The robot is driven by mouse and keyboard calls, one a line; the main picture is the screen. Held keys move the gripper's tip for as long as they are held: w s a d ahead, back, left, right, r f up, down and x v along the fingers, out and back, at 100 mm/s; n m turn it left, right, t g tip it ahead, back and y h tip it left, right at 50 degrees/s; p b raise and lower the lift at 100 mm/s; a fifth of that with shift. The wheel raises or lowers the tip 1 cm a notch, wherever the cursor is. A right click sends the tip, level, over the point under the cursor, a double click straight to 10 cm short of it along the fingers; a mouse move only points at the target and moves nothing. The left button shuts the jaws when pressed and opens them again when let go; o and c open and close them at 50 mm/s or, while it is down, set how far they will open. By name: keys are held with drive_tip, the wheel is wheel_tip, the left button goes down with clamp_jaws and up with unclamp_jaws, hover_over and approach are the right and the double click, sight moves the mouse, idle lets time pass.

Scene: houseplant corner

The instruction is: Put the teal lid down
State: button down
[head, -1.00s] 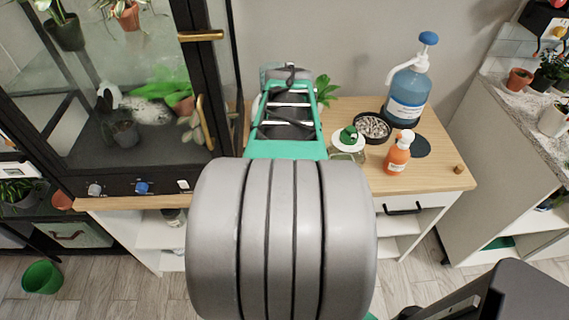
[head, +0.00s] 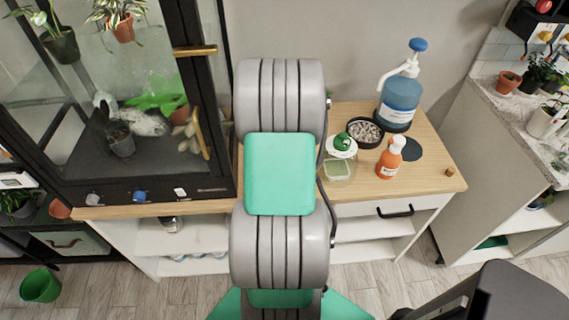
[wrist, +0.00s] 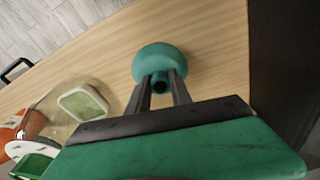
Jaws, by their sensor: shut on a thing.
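The teal lid (wrist: 158,58) is a small round piece in the wrist view, over the wooden top. My gripper (wrist: 163,84) has its two dark fingers closed on the near side of the lid, around a part with a dark round end. Whether the lid touches the wood or hangs just above it, I cannot tell. In the head view my arm hides both the gripper and the lid.
Wooden cabinet top (head: 435,175). A clear container with a pale green square (wrist: 83,103) is left of the lid. An orange bottle (head: 389,160), a pebble dish (head: 352,138) and a blue pump bottle (head: 400,102) stand to the right. A dark-framed glass case (head: 225,150) is on the left.

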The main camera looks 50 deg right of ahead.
drive_tip(key=shift+f, duration=0.15)
drive_tip(key=c, duration=1.2)
unclamp_jaws()
drive_tip(key=shift+o, duration=0.2)
wheel_tip(320, 180, up, 12)
drive_tip(key=a+b, duration=0.1)
drive_tip(key=shift+s, duration=0.35)
drive_tip(key=shift+a, duration=0.1)
